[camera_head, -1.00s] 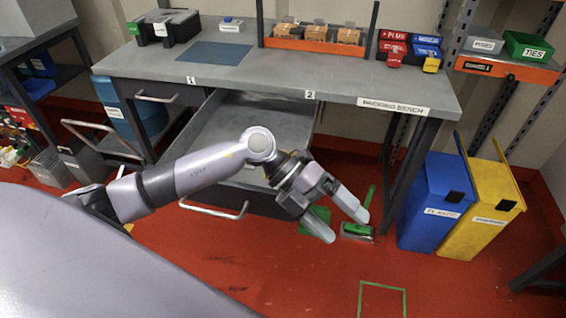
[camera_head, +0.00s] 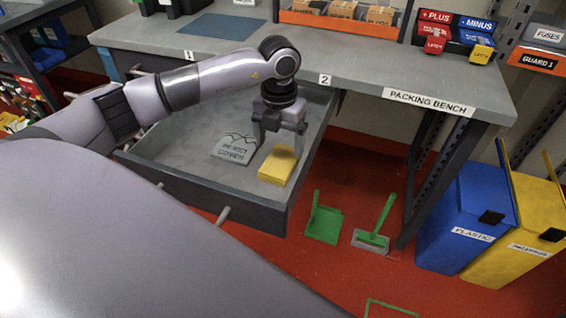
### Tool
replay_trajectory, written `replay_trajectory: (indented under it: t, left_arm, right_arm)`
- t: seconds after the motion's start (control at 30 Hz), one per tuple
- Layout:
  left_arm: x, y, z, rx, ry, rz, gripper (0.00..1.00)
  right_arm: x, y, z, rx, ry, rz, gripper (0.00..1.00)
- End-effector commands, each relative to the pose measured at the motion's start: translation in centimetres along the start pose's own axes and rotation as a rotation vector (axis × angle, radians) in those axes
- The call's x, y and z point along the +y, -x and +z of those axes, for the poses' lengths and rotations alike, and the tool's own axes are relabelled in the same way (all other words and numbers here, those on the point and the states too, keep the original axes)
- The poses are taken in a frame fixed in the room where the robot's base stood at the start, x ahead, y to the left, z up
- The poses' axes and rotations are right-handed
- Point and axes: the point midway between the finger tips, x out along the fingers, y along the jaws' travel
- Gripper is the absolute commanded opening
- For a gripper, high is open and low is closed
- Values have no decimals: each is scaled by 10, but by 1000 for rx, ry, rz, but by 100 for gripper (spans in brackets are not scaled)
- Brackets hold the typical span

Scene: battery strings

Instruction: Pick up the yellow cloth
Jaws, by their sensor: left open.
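The yellow cloth (camera_head: 276,168) is a small folded block. It lies in the open grey drawer (camera_head: 185,190) under the packing bench, near the drawer's right front part. My left gripper (camera_head: 278,147) points down over the cloth with its fingers apart, one on each side of the cloth's far part. I cannot tell whether the fingers touch it. My right gripper is not in view.
A grey piece labelled "REJECT COVER" (camera_head: 237,148) lies in the drawer, left of the cloth. The bench top (camera_head: 300,65) overhangs the drawer's back.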

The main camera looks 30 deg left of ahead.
Motion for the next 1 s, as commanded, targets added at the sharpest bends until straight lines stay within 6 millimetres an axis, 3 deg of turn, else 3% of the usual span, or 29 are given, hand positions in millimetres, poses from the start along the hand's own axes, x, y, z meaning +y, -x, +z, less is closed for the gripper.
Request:
replay_trajectory:
  t: [0.3, 0.6, 0.63, 0.77, 1.0]
  left_arm:
    - [-2, -45, -1, 2, -2, -1, 87]
    - [-2, -52, -1, 0, -2, -2, 87]
    - [-2, -52, -1, 0, -2, -2, 84]
    - [-2, -52, -1, 0, -2, -2, 44]
    - [-2, -51, -1, -1, -2, -3, 44]
  right_arm:
    - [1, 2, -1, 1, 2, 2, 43]
    - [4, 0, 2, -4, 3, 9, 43]
    - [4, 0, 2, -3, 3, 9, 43]
    - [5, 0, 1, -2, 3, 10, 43]
    - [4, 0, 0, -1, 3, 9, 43]
